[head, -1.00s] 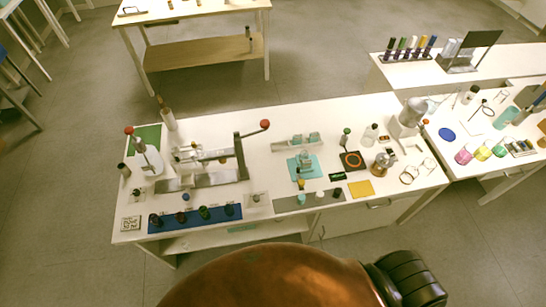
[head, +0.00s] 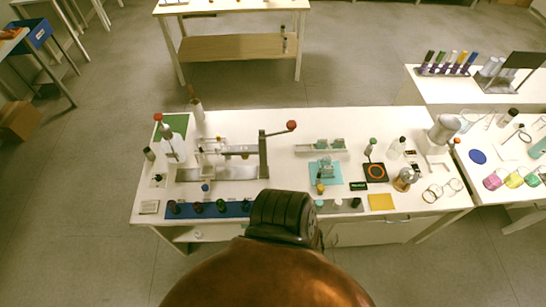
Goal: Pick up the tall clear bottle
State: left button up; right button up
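Two bottles look clear or pale on the white table (head: 310,120), and I cannot tell for sure which is the tall clear bottle. One pale bottle (head: 173,150) stands upright at the left end, with a red ball above it. A smaller clear bottle (head: 397,148) with a dark cap stands upright at the right. A blue strip (head: 236,209) at the front left holds a row of small dark bottles (head: 197,208). Neither of my grippers is in view. A copper and black part of my own body covers the front middle of the table.
A lever press (head: 263,155) with a red knob stands left of centre. A teal mat (head: 325,172), a black pad with an orange ring (head: 376,172) and a yellow square (head: 381,202) lie to the right. A side table (head: 480,90) holds a tube rack (head: 447,66).

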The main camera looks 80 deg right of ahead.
aim_at(326, 159)
jog(key=u, duration=0.55)
jog(key=k, duration=2.05)
jog(key=z, duration=1.35)
